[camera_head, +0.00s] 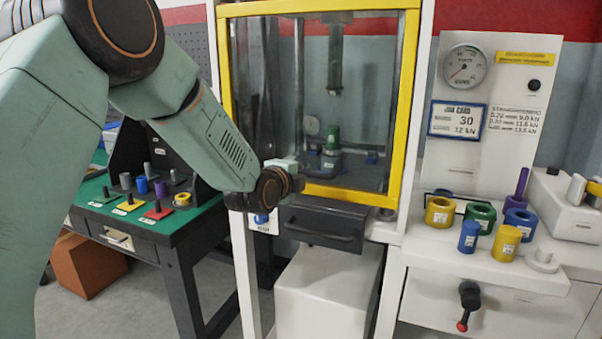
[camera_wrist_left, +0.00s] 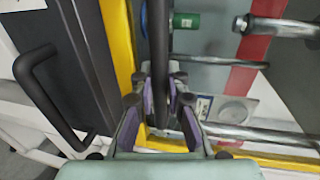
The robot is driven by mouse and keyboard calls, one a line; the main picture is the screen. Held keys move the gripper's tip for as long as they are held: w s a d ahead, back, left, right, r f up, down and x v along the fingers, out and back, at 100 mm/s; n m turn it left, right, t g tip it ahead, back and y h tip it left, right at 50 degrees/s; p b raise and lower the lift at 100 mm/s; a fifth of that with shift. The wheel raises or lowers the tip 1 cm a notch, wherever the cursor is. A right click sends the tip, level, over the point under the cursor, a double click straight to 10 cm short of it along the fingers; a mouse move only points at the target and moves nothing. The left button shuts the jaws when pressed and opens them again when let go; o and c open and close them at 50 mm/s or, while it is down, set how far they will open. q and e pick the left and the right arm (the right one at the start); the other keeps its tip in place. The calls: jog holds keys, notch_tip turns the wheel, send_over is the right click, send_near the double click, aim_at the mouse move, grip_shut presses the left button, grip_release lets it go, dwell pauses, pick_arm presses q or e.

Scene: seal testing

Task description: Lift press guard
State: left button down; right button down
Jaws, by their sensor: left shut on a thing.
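The press guard (camera_head: 403,110) is a clear panel in a yellow frame. It stands in front of the press chamber, with its lower rail just above a dark drawer. My left gripper (camera_head: 287,178) is at the lower left of this frame, partly hidden behind its own wrist. In the left wrist view, the left gripper (camera_wrist_left: 160,100) has its fingers on both sides of a dark bar (camera_wrist_left: 160,45), shut on it. The yellow guard frame (camera_wrist_left: 118,45) runs beside that bar. My right gripper is in neither view.
Behind the guard are a press ram (camera_head: 335,62) and a green cylinder (camera_head: 333,138). The dark drawer (camera_head: 325,226) has a protruding handle. A white bench (camera_head: 470,262) at right carries several coloured rings and cylinders. A green-topped table (camera_head: 150,222) stands at left.

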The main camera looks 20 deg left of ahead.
aim_at(309, 69)
pick_arm(q)
jog(key=shift+w+f, duration=0.1)
jog(key=shift+f, duration=0.05)
dwell(0.4)
jog(key=shift+r+p, duration=0.55)
jog(key=shift+r, duration=0.05)
notch_tip(309, 69, up, 23)
jog(key=p, duration=1.7)
jog(key=shift+f, duration=0.1)
